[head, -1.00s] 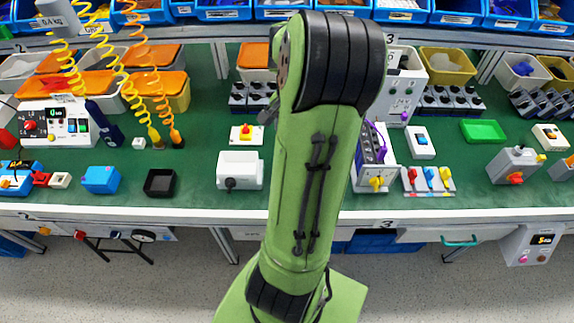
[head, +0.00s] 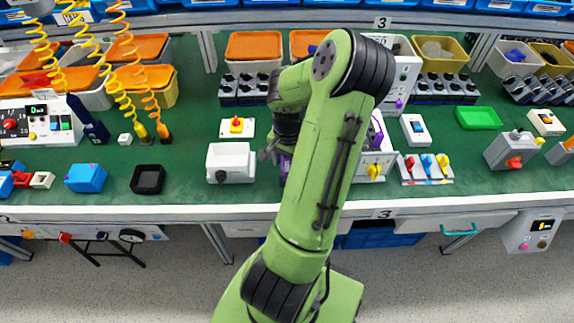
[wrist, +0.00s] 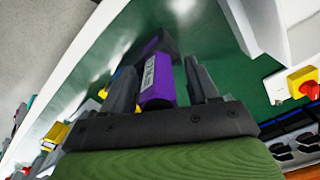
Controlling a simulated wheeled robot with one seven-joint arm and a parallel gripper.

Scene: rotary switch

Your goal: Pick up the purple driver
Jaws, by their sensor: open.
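The purple driver (wrist: 157,84) shows in the wrist view, with a purple body, a pale label and a darker far end. It lies between the two grey fingers of my gripper (wrist: 160,68). The fingers stand apart, with a visible gap between the driver and the right finger. The left finger is close beside the driver; I cannot tell whether it touches. In the head view a small bit of purple (head: 284,164) shows beside my arm above the green bench top, and my arm hides most of that area.
A white box with a black knob (head: 231,163) stands left of my arm on the bench. A yellow-based red button (head: 236,126) is behind it. A white switch unit (head: 374,167) and coloured rotary knobs (head: 427,168) are on the right. The bench's front edge (head: 150,212) is near.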

